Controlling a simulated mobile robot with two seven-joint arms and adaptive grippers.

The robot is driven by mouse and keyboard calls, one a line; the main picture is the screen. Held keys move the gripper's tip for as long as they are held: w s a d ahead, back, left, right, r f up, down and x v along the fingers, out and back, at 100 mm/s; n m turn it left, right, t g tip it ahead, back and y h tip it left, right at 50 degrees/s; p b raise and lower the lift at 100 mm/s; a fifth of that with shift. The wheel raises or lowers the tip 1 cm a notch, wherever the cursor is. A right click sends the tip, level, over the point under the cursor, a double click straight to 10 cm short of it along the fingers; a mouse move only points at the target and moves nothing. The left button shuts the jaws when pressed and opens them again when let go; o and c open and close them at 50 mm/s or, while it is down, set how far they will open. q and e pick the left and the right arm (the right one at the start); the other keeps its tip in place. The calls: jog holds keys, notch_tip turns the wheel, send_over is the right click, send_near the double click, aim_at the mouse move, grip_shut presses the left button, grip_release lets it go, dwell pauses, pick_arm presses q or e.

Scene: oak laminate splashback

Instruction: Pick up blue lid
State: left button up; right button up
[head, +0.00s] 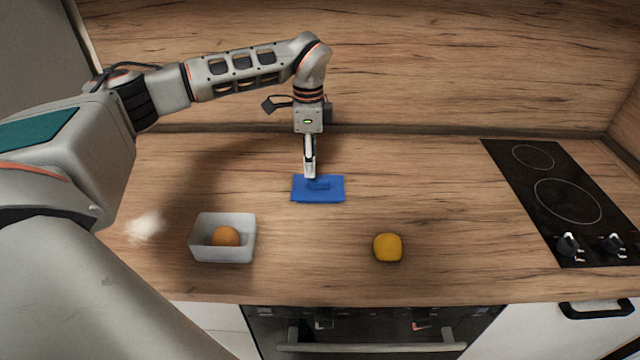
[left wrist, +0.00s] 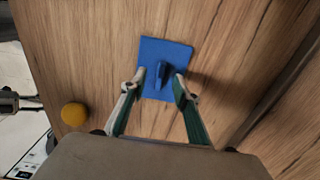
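The blue lid (head: 333,194) is a flat square with a small raised handle and lies on the wooden counter. It also shows in the left wrist view (left wrist: 176,52), with its handle (left wrist: 161,71) upright in the middle. My left gripper (head: 310,174) points down over the lid's back part, just above it or at it. In the left wrist view its two fingers (left wrist: 160,82) are apart, one on each side of the handle, with a gap on both sides. Whether the fingertips touch the lid cannot be told. My right gripper is not in view.
A pale open box (head: 208,251) with an orange ball (head: 225,236) in it stands front left. A yellow rounded object (head: 387,247) lies front right of the lid. A black cooktop (head: 570,205) is at the right. The counter around the lid is clear.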

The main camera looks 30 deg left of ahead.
aim_at(311, 180)
pick_arm(q)
jog(key=shift+w+f+p, duration=0.15)
jog(key=shift+f+p, duration=0.15)
jog(key=shift+f, duration=1.05)
jog(key=shift+w+f+p, duration=0.1)
jog(key=shift+f+p, duration=0.2)
jog(key=shift+f, duration=1)
grip_shut()
